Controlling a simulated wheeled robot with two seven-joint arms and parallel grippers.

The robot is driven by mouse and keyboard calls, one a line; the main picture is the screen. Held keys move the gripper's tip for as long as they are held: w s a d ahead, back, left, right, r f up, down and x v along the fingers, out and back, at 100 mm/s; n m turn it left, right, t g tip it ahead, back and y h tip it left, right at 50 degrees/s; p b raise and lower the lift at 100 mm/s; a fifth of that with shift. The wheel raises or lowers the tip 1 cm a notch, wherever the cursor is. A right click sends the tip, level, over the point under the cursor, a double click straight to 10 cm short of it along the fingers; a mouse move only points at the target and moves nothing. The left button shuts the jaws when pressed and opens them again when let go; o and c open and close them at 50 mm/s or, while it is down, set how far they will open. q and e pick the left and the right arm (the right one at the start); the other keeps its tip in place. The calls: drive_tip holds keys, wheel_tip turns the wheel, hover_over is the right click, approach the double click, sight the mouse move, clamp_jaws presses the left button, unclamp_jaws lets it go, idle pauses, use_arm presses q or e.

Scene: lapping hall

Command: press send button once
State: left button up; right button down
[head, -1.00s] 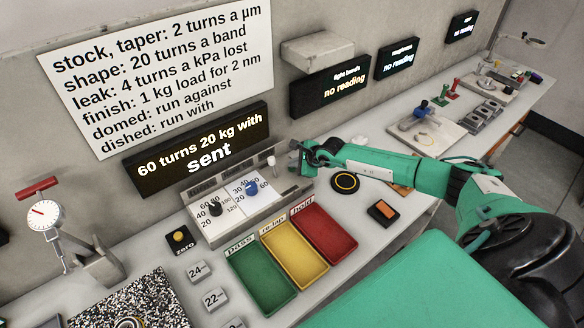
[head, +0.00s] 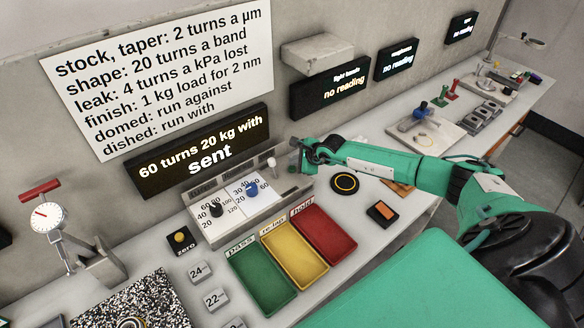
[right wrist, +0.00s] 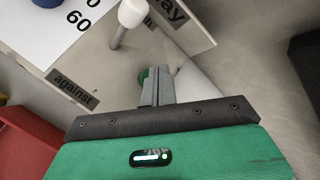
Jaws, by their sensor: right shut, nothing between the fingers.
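The control box (head: 222,234) stands on the bench below a dark display (head: 197,153) that reads "60 turns 20 kg with sent". My right gripper (head: 297,160) is at the right end of this box, shut and empty. In the right wrist view, its closed fingers (right wrist: 157,84) point at the box. A green round button (right wrist: 144,76) shows partly behind the fingertips. The fingers hide the rest of it, and I cannot tell whether they touch it. No "send" label is readable. My left gripper is not in view.
Green (head: 262,278), yellow (head: 295,254) and red (head: 325,236) trays lie in front of the box. A black round disc (head: 344,184) lies to the right.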

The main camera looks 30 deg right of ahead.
sight(295, 170)
drive_tip(key=shift+r+p, duration=1.5)
drive_tip(key=shift+r, duration=1.05)
drive_tip(key=shift+f, duration=0.1)
